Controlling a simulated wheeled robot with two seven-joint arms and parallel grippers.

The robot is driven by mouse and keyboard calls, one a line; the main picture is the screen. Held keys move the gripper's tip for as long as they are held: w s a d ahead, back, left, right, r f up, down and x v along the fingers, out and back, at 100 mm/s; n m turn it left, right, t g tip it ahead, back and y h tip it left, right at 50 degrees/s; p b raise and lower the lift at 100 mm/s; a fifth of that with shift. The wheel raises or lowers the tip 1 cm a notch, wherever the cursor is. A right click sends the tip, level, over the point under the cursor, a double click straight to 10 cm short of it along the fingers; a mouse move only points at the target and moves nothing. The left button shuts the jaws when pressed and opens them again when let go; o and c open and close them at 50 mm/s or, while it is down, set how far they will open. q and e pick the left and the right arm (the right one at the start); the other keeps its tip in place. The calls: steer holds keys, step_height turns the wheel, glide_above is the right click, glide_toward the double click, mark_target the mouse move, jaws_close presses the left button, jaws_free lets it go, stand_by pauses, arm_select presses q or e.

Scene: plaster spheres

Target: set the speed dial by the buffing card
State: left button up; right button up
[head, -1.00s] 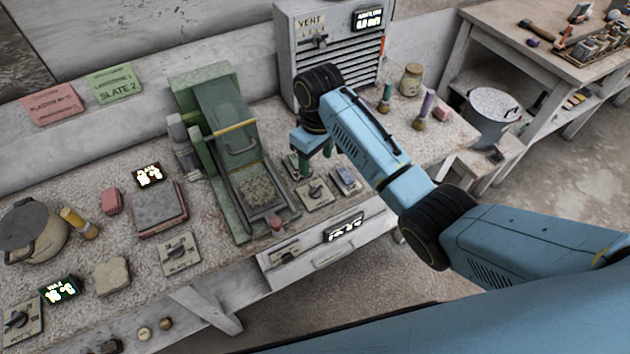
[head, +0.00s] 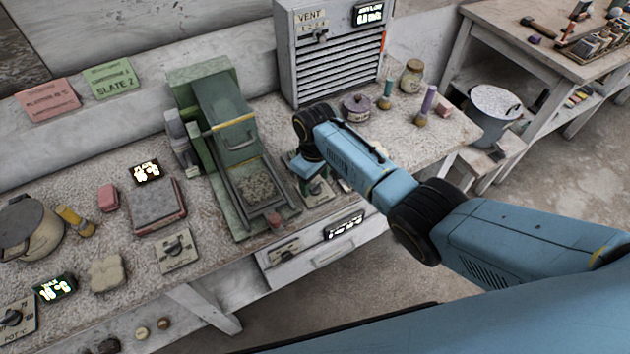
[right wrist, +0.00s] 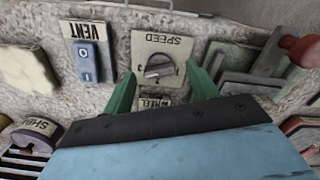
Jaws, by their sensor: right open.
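The speed dial, a grey knob on a beige plate marked SPEED (right wrist: 160,65), shows in the right wrist view between my green fingers. In the head view its plate (head: 319,192) is partly covered by my right gripper (head: 312,176). My right gripper (right wrist: 161,72) is open, with one finger on either side of the knob; I cannot tell whether they touch it. A pink card (head: 48,101) and a green card (head: 110,79) lean at the back left; their small print is unclear, so I cannot tell which is the buffing card. My left gripper is not in view.
The VENT switch (right wrist: 88,62) sits beside the dial, and a WHEEL label (right wrist: 155,103) is close by. The green machine (head: 222,125) stands left of my gripper. A grey vent cabinet (head: 335,60) and a lidded purple pot (head: 356,107) are behind it.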

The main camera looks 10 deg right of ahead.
steer(key=shift+f, duration=0.2)
steer(key=c, duration=1)
